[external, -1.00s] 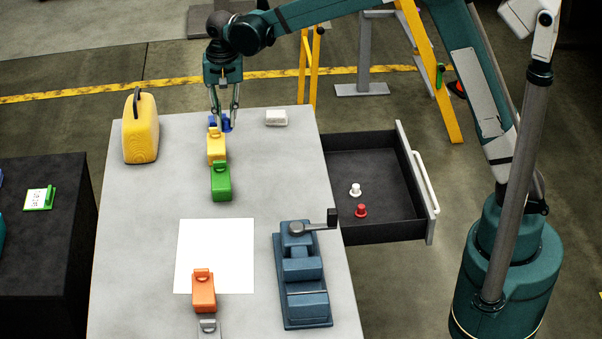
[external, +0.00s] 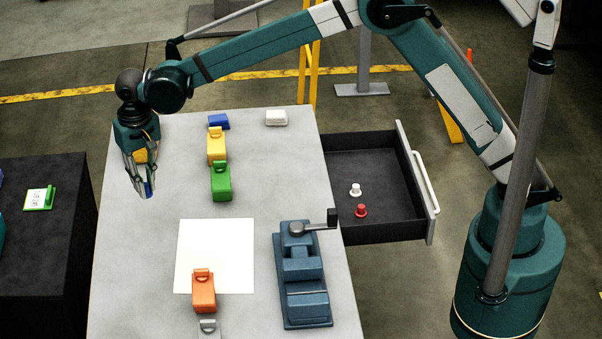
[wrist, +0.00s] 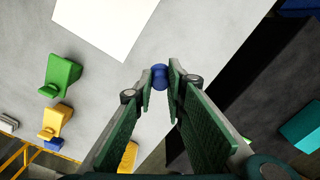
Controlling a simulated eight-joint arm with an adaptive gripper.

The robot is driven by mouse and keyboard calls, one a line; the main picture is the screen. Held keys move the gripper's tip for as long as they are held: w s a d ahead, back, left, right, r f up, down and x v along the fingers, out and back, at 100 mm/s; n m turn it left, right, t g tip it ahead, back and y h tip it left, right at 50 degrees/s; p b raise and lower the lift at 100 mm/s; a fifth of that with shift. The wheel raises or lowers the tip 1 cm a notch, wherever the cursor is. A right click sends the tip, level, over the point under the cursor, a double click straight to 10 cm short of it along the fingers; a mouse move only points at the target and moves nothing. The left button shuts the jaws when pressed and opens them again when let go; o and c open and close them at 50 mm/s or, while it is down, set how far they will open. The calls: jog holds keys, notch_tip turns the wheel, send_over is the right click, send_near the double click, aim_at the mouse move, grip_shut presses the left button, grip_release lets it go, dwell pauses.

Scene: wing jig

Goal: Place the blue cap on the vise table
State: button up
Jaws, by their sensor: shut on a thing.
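The blue cap (wrist: 159,76) is held between the fingertips of my gripper (wrist: 160,82). In the external view my gripper (external: 146,192) hangs over the left part of the grey table, with the blue cap (external: 149,188) partly hidden by the fingers. The cap looks to be above the table top; its exact height is hard to tell. The vise table (external: 135,285) is light grey, with a blue vise (external: 302,275) at its front right. A blue block (external: 218,121) sits at the back, behind a yellow block (external: 216,147).
A green block (external: 221,182), an orange block (external: 204,291) and a white sheet (external: 215,250) lie mid-table. An open drawer (external: 370,165) holds a white cap (external: 355,190) and a red cap (external: 361,210). Table's left middle is clear.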

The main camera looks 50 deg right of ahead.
jog(key=s+a+f+n+p, duration=0.1)
jog(key=s+a+n, duration=0.4)
jog(key=a, duration=1.2)
jog(key=m, duration=0.2)
send_over(121, 289)
notch_tip(121, 289, down, 5)
jog(key=shift+f, duration=0.1)
jog(key=shift+f, duration=3.05)
jog(key=shift+f+b, duration=0.4)
jog(key=shift+f, duration=1.5)
jog(key=shift+f, duration=0.15)
